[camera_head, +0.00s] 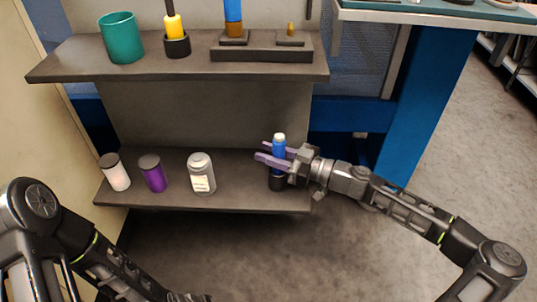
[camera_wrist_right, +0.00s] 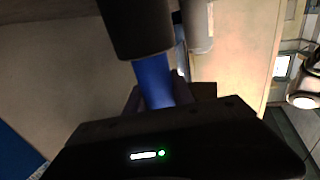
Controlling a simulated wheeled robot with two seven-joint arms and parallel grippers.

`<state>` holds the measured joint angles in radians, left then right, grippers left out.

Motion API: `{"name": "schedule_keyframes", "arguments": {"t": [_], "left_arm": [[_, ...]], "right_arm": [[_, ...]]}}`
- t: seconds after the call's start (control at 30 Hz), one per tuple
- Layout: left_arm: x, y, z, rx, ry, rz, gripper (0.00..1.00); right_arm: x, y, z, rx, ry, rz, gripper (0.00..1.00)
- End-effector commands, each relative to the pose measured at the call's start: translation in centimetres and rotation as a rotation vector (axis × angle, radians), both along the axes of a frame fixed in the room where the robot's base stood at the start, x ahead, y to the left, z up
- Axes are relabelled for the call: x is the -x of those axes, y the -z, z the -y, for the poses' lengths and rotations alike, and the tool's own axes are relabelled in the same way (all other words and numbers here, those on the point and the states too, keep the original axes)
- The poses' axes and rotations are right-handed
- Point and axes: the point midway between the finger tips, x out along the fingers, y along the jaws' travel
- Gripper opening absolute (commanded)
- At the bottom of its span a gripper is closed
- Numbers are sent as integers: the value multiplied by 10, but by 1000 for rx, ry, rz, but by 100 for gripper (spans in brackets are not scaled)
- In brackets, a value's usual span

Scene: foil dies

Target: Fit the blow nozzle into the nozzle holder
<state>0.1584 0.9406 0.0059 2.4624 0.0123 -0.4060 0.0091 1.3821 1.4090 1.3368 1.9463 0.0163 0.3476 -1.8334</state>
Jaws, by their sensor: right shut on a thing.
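The blow nozzle (camera_head: 279,153) is a blue upright cylinder with a pale tip, near the right end of the lower shelf. My right gripper (camera_head: 268,151) comes in from the right and its purple fingers are shut around the blue body. A black cup, which looks like the nozzle holder (camera_head: 277,184), stands on the shelf directly below the nozzle. In the right wrist view the blue nozzle (camera_wrist_right: 153,80) meets the wider black holder (camera_wrist_right: 135,28). How deep the nozzle sits in it is hidden. My left gripper is out of view; only its arm shows at lower left.
On the lower shelf (camera_head: 232,200) stand a white bottle (camera_head: 117,176), a purple bottle (camera_head: 153,177) and a grey labelled jar (camera_head: 201,177). The upper shelf (camera_head: 75,65) above holds a teal cup (camera_head: 121,40), a yellow-handled tool (camera_head: 173,26) and a dark block (camera_head: 262,55).

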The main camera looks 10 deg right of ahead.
Motion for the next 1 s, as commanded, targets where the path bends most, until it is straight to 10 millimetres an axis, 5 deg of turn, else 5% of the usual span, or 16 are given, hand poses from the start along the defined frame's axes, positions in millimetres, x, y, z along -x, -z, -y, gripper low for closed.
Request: {"name": "schedule_keyframes", "arguments": {"t": [0.23,0.27,0.5,1.0], "left_arm": [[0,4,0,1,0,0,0],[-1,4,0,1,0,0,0],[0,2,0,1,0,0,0],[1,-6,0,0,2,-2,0]], "right_arm": [[0,3,0,0,0,1,0],[0,3,0,0,0,0,30],[0,2,0,0,0,0,50],[6,-2,10,1,3,-1,51]]}}
